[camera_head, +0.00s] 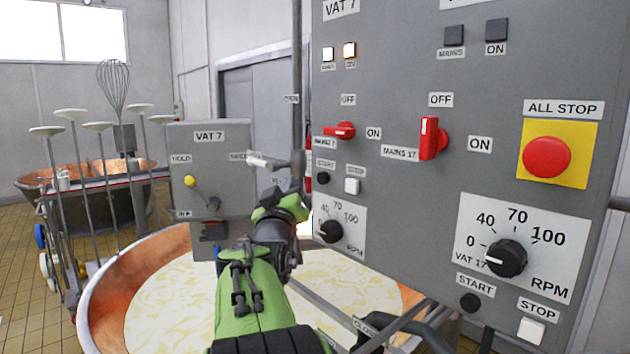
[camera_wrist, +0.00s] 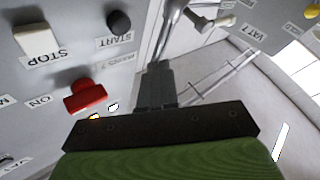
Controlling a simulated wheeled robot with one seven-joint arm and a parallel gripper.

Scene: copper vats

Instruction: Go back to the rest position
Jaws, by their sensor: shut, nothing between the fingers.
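My gripper (camera_head: 297,172) is shut and empty. It is raised in front of the left side of the grey control panel (camera_head: 400,75), near the VAT 7 start button (camera_head: 323,178). In the wrist view my gripper (camera_wrist: 158,80) points up the picture, with the red mains switch (camera_wrist: 86,96), the white stop button (camera_wrist: 38,40) and the black start button (camera_wrist: 119,22) to its left. A metal lever (camera_head: 262,160) shows close to the fingertips; I cannot tell whether they touch.
A copper vat (camera_head: 105,295) of pale liquid lies below my arm. The VAT 7 red switch (camera_head: 340,130) lies horizontal; the MAINS 17 switch (camera_head: 430,138) stands vertical. A box with a yellow-knobbed lever (camera_head: 190,181) stands left. A rack of tools (camera_head: 55,190) is farther left.

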